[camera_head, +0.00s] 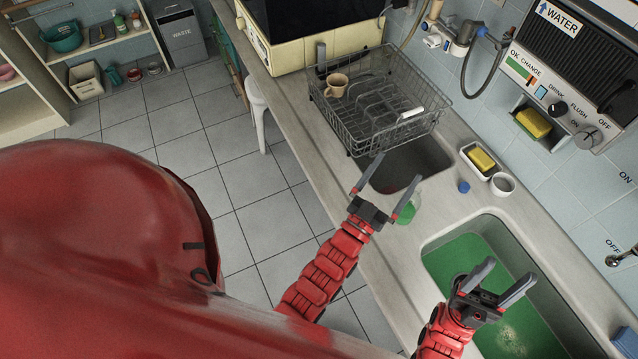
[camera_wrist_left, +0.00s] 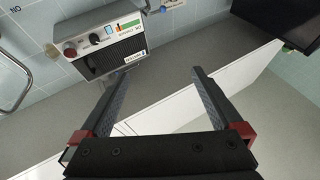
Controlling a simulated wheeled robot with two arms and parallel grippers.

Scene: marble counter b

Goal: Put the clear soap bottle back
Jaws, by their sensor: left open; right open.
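The clear soap bottle (camera_head: 406,213), with green liquid inside, is by the small dark sink, partly hidden behind a finger of my left gripper. Whether it touches the finger, and whether it stands upright, I cannot tell. My left gripper (camera_head: 399,168) is open above the counter's front edge, with nothing seen between its fingers. In the left wrist view the open fingers (camera_wrist_left: 153,75) also show empty, and the bottle is not seen there. My right gripper (camera_head: 512,269) is open and empty over the large sink with the green bottom.
A wire dish rack (camera_head: 375,100) holding a tan mug (camera_head: 336,85) stands beyond the small sink (camera_head: 412,163). A sponge dish (camera_head: 480,160), a white cup (camera_head: 503,184) and a blue cap (camera_head: 464,187) sit near the wall. The large sink (camera_head: 470,246) lies at right.

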